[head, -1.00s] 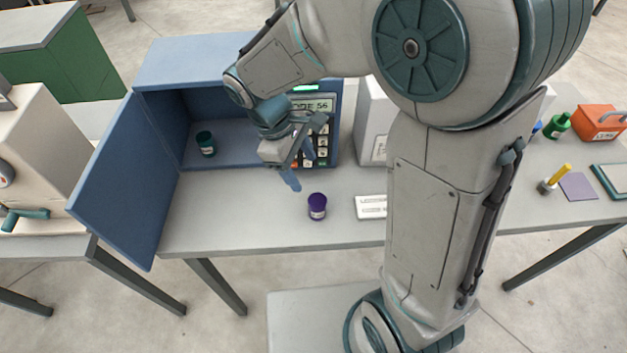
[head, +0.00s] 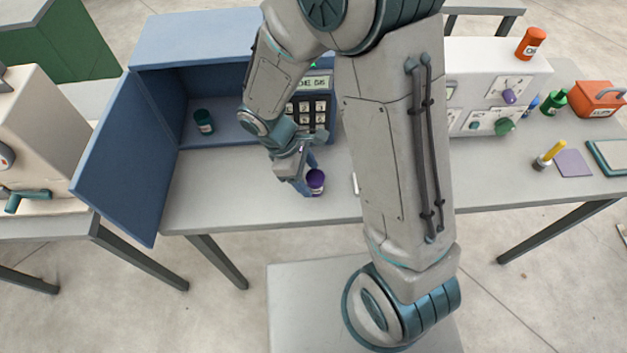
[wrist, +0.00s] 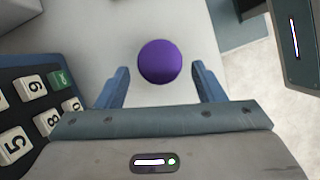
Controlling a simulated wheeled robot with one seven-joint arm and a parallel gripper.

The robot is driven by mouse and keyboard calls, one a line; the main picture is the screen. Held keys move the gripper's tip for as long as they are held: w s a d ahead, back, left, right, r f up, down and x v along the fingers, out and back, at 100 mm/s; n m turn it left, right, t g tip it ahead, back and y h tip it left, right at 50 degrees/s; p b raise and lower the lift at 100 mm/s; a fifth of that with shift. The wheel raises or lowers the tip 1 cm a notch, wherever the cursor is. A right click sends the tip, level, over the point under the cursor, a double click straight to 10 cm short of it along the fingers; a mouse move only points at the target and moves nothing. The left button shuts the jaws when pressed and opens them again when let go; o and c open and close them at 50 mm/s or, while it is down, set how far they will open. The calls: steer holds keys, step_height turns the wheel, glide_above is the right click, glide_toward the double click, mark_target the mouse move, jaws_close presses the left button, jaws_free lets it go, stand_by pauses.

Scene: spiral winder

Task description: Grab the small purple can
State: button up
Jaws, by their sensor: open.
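The small purple can (head: 316,183) stands upright on the grey table, in front of the blue safe's keypad side. In the wrist view its round purple top (wrist: 159,62) lies between the two blue fingers, a little past their tips, with gaps on both sides. My gripper (head: 306,186) is open and right beside the can in the head view. In the wrist view my gripper (wrist: 160,72) is empty. Whether a finger touches the can cannot be told from the head view.
The blue safe (head: 190,50) stands behind with its door (head: 125,165) open and a dark green can (head: 204,121) inside. Its keypad (wrist: 35,105) is close to my gripper's left in the wrist view. Table is clear left of the can.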

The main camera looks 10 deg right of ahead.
mark_target(309, 175)
steer(key=shift+x, duration=1.8)
steer(key=shift+s+d, duration=0.1)
steer(key=shift+d, duration=0.05)
steer(key=c, duration=1.1)
steer(key=shift+r, duration=0.2)
